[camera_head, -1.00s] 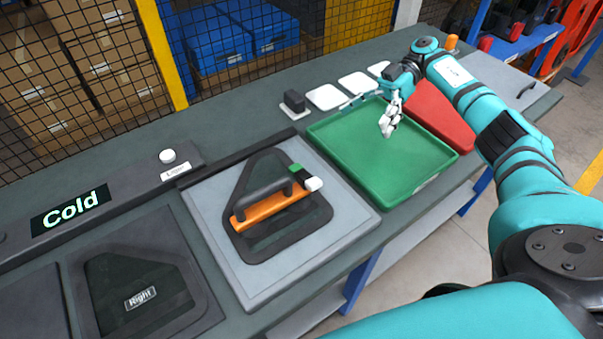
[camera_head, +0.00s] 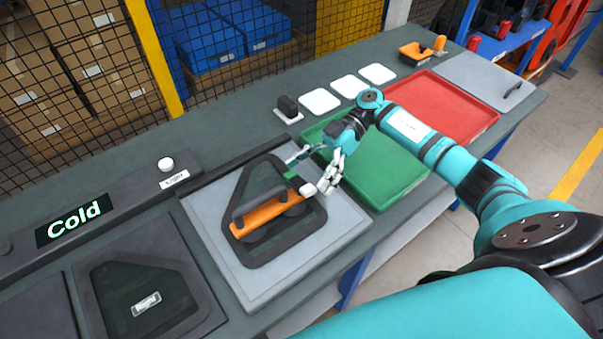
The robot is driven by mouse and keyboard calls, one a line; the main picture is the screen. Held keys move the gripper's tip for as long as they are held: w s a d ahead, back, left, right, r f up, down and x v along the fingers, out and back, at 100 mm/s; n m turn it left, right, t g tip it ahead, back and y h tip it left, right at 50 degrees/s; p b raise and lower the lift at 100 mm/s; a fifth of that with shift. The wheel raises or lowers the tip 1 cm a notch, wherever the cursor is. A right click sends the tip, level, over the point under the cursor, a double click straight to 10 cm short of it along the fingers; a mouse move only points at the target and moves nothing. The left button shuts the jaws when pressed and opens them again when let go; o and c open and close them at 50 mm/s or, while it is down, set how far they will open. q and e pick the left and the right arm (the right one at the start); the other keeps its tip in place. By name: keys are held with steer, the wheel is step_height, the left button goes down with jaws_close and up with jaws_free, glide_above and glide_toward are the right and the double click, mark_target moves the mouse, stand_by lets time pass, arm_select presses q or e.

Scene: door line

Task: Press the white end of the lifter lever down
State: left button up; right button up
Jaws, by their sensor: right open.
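The lifter (camera_head: 266,216) has an orange body, a black handle on top and a lever with a white end (camera_head: 307,189) at its right. It lies on a dark triangular door pane set in a grey panel (camera_head: 240,278). My right gripper (camera_head: 312,170) is open, with its fingers spread, beside and just above the white end. One finger is at the right of the white end; I cannot tell if it touches. The green part of the lever is mostly hidden by the gripper. My left gripper is not in view.
A green tray (camera_head: 385,192) lies right under my arm, and a red tray (camera_head: 450,106) lies beyond it. A second orange tool (camera_head: 416,55) stands at the back. White pads (camera_head: 320,101) and a small black block (camera_head: 287,106) line the rear edge. A "Cold" display (camera_head: 75,221) is at left.

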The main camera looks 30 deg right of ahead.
mark_target(299, 183)
steer(key=shift+x, duration=1.15)
steer(key=c, duration=1)
steer(key=shift+n+t+p, duration=0.4)
steer(key=shift+n+t, duration=0.3)
steer(key=shift+n, duration=0.3)
steer(key=shift+n+t, duration=0.8)
steer(key=shift+n, duration=0.3)
steer(key=shift+y, duration=0.3)
